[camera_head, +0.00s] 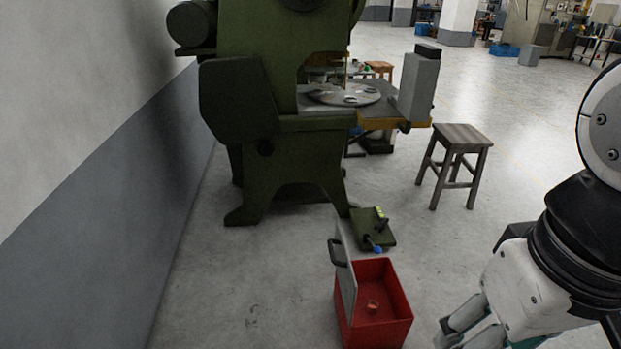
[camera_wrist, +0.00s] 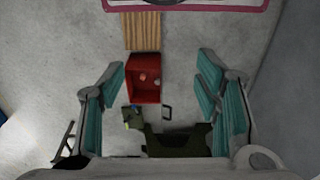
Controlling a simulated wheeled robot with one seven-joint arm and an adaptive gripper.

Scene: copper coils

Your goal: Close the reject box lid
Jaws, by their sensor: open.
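The red reject box (camera_head: 403,315) stands on the floor at the bottom centre of the head view. Its grey lid (camera_head: 347,284) is open and stands roughly upright along the box's left side. A dark handle (camera_head: 337,252) is on the lid's left face. A small copper coil (camera_head: 372,307) lies inside the box. My gripper (camera_head: 447,333) is open and empty, to the right of the box and apart from it. In the wrist view, the box (camera_wrist: 136,92) shows far below my open gripper (camera_wrist: 162,70), and the handle (camera_wrist: 167,112) shows beside it. The lid is hard to make out there.
A large green press (camera_head: 262,150) stands behind the box, with a green pedal unit (camera_head: 372,228) on the floor near the lid. A wooden stool (camera_head: 456,150) is behind right. A wooden slatted top (camera_wrist: 142,31) adjoins the box in the wrist view. Floor left is clear.

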